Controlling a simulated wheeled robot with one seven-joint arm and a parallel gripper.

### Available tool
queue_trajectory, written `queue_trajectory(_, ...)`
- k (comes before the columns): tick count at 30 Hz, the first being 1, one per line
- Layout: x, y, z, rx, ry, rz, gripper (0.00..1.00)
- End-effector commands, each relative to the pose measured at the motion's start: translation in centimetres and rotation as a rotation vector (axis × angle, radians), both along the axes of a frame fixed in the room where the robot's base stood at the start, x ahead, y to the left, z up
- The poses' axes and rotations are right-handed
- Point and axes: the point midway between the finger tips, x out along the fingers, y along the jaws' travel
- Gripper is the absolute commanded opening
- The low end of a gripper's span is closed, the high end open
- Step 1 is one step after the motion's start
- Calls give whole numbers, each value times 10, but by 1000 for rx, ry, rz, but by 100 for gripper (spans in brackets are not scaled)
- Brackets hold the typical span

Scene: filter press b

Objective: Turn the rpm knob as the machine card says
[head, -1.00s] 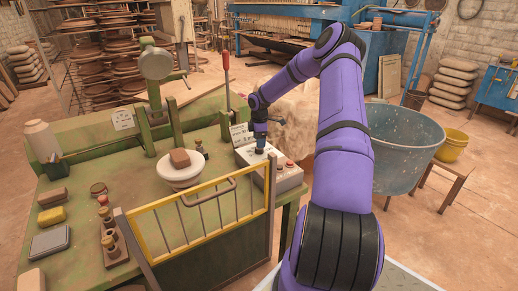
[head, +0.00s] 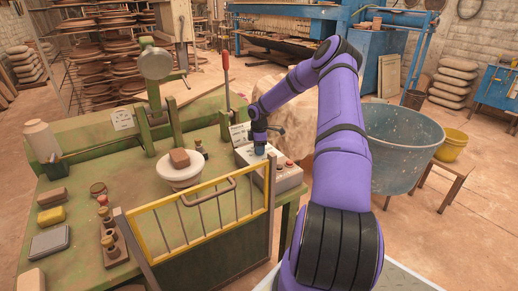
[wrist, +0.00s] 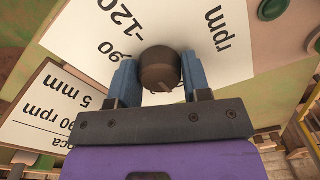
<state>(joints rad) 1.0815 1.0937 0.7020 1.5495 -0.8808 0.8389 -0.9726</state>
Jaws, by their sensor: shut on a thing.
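The rpm knob (wrist: 160,70) is a dark round knob on a white dial plate (wrist: 205,28) printed "rpm", "-120" and "90". My gripper (wrist: 158,78) has its two blue fingers shut on opposite sides of the knob. In the head view my gripper (head: 260,148) points down onto the grey control box (head: 290,182). The machine card (wrist: 48,105) lies beside the dial plate in the wrist view, partly cut off, with "90 rpm" and "5 mm" readable. The card also shows in the head view (head: 240,132), too small to read. The knob's pointer cannot be made out clearly.
A red button (head: 290,163) is on the box right of my gripper. A yellow-framed guard (head: 200,215) stands in front.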

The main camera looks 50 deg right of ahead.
Motion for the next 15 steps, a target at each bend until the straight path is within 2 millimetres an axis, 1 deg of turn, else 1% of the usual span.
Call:
queue_trajectory(8,0,0,1,-1,0,-42,20)
queue_trajectory(15,1,0,1,-3,-1,-183,21)
